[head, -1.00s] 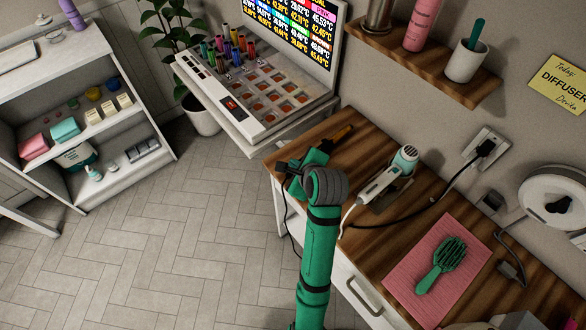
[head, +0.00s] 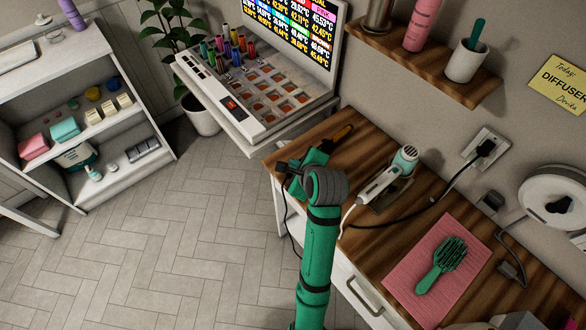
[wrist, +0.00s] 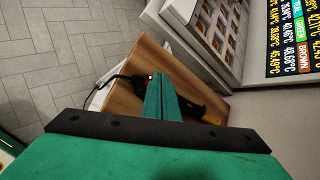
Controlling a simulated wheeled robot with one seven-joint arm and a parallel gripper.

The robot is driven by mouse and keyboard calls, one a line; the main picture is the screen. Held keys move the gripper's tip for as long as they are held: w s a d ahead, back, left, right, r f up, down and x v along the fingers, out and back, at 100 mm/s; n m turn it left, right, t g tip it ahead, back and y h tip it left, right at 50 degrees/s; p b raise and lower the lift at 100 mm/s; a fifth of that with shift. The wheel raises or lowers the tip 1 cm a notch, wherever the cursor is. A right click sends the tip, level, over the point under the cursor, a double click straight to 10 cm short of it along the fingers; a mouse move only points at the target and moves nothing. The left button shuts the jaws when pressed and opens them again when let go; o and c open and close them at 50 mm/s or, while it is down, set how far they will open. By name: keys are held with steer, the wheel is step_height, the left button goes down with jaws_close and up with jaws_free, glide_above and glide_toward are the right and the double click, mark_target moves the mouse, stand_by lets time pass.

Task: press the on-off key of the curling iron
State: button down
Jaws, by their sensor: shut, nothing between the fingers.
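A small bright reddish-white spot (wrist: 150,76) shows right beside the fingertips. I cannot tell whether they touch the iron, and the key itself is not clearly visible.
A white hair dryer (head: 378,186) lies on the counter (head: 370,235) right of my gripper, its cords trailing. A pink mat (head: 410,275) with a green brush (head: 446,258) is nearer. A display stand (head: 250,100) adjoins the counter's far end. A shelf (head: 445,62) hangs above.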

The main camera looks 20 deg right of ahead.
steer(key=shift+w, duration=0.1)
steer(key=shift+f, duration=0.45)
steer(key=shift+a, duration=0.1)
steer(key=shift+f, duration=0.25)
stand_by(0.6)
steer(key=shift+r, duration=0.7)
stand_by(0.3)
